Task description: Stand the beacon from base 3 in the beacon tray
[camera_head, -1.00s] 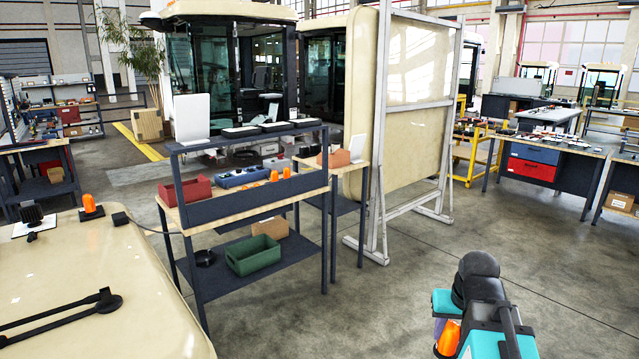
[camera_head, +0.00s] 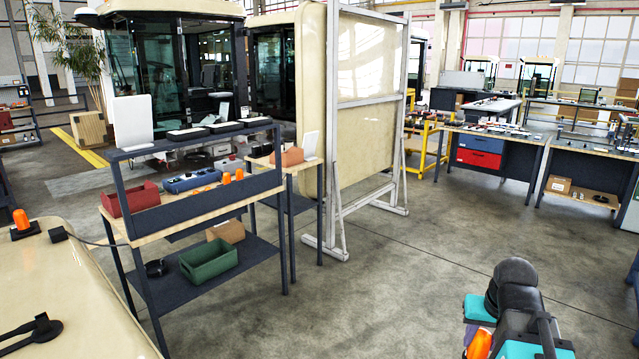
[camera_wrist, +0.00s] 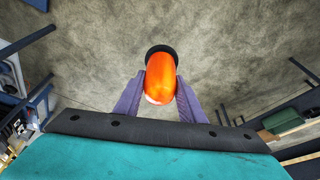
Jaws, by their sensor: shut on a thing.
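My gripper (camera_wrist: 161,88) is shut on an orange beacon (camera_wrist: 161,68) with a dark end, held between its two purple fingers over the grey floor in the wrist view. The held beacon (camera_head: 479,344) also shows at the bottom right of the head view, beside my teal wrist. Several orange beacons (camera_head: 226,178) stand on the trolley's wooden shelf, at the left of the head view. I cannot tell which container there is the beacon tray. Another orange beacon (camera_head: 20,219) sits on a dark base on the cream cab roof at the far left.
The trolley (camera_head: 225,255) carries a red bin (camera_head: 128,199), a blue tray (camera_head: 191,181) and, below, a green crate (camera_head: 208,261). A white-framed panel (camera_head: 366,100) stands behind it. The floor between trolley and arm is clear. Workbenches stand at the right.

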